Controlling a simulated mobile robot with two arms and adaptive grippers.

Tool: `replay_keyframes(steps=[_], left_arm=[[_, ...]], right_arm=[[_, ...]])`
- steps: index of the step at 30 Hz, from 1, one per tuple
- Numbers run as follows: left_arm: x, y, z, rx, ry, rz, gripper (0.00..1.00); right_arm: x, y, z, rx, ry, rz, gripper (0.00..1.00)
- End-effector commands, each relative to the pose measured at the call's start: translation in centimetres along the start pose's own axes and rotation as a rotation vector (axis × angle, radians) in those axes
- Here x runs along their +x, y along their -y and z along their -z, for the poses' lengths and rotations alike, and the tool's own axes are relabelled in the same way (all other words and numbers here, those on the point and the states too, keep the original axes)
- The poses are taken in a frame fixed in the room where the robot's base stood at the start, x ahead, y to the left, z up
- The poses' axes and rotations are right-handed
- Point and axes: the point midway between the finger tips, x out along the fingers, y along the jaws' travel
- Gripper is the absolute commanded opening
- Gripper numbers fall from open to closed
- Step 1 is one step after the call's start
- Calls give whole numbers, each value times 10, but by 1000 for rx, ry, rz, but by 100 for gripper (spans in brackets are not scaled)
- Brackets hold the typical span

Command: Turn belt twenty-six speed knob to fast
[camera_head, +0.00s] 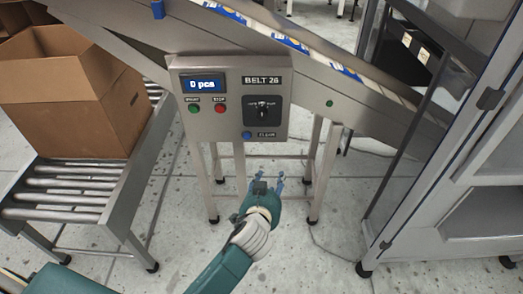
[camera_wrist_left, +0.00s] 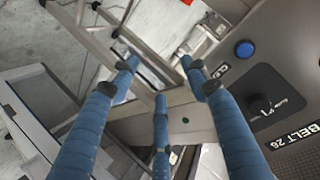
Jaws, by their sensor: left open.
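The BELT 26 control panel (camera_head: 235,143) is grey and fixed to the conveyor frame. Its black speed knob (camera_head: 263,113) sits on a dark square plate below the BELT 26 label; it also shows at the right of the left wrist view (camera_wrist_left: 265,104). The knob's pointer setting is too small to read. My left gripper (camera_head: 266,181) is open and empty, below the panel and apart from the knob. Its blue fingers (camera_wrist_left: 160,70) are spread in the left wrist view, with the knob off to their right. My right gripper is not in view.
The panel has a display (camera_head: 203,85) reading 0 pcs, a green button (camera_head: 194,109), a red button (camera_head: 219,108) and a blue button (camera_head: 246,135). A cardboard box (camera_head: 75,105) stands on a roller conveyor (camera_head: 62,197) at left. A cabinet (camera_head: 470,150) stands at right.

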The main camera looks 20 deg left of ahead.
Motion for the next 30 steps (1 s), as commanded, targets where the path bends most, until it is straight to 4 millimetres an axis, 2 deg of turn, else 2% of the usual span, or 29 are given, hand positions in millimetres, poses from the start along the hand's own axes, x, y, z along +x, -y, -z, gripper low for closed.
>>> replay_keyframes(steps=[1, 3, 6, 10, 14, 17, 30], left_arm=[[2, 6, 13, -29, -76, 45, 47], [-13, 25, 46, -73, -163, 106, 47], [-38, 49, 79, -135, -261, 173, 47], [-64, 72, 102, -194, -336, 227, 47], [-73, 82, 113, -216, -366, 248, 47], [-65, 87, 119, -217, -369, 251, 47], [6, 108, 143, -214, -366, 249, 47]], right_arm=[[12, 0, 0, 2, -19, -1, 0], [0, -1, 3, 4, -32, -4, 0], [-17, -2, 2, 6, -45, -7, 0], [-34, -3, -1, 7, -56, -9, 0], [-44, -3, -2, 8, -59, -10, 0], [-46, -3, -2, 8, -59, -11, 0], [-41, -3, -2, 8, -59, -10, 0]])
